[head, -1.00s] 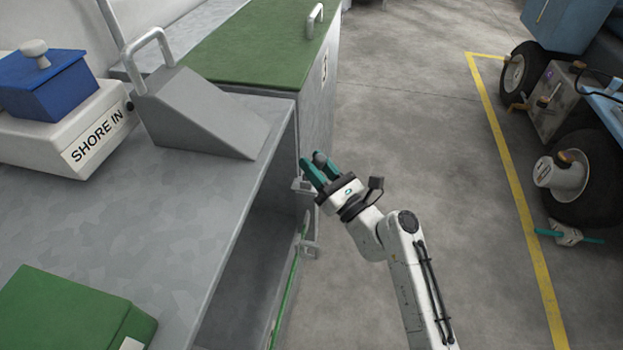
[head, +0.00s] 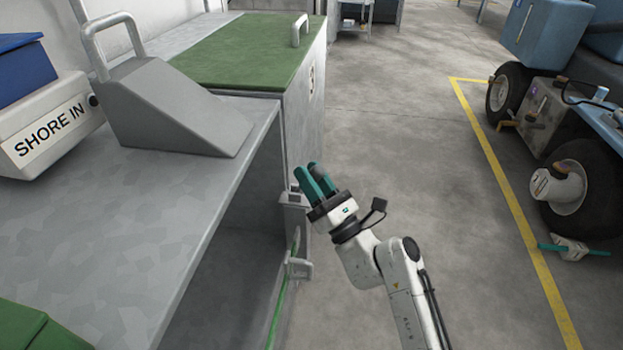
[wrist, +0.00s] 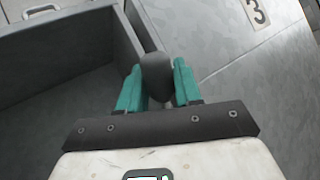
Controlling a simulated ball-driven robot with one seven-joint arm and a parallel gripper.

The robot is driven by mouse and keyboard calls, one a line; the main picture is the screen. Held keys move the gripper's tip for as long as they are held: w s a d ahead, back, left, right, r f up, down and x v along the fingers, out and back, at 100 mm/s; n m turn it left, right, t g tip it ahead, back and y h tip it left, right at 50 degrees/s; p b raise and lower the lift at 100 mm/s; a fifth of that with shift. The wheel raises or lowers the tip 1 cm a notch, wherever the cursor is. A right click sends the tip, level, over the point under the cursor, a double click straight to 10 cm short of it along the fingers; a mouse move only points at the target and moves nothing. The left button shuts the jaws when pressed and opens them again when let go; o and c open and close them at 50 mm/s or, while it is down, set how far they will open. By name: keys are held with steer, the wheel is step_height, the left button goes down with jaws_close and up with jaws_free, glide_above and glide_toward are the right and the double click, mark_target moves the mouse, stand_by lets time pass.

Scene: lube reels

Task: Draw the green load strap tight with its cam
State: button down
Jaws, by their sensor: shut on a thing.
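The green load strap (head: 279,308) runs up the front of the bench, through a lower metal bracket (head: 299,268) toward an upper bracket (head: 293,198). My gripper (head: 311,176) is just right of and above the upper bracket, by the corner of the green-topped cabinet. In the wrist view my gripper (wrist: 160,88) is shut on a dark rounded knob (wrist: 156,74), apparently the cam's handle. In the head view my fingers hide the knob. The strap does not show in the wrist view, and I cannot tell how tight it is.
The grey bench (head: 130,225) bears a grey wedge (head: 180,115) with a handle and a white SHORE IN box (head: 45,135). The green-topped cabinet (head: 250,55) stands beyond. Open floor lies to the right, up to a yellow line (head: 520,210) and a wheeled cart (head: 560,110).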

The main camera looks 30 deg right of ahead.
steer(key=shift+d+f, duration=0.1)
steer(key=c, duration=0.9)
jaws_free()
steer(key=shift+s, duration=0.1)
steer(key=v, duration=1)
steer(key=shift+s+f, duration=0.2)
steer(key=shift+s, duration=0.1)
steer(key=shift+d, duration=0.1)
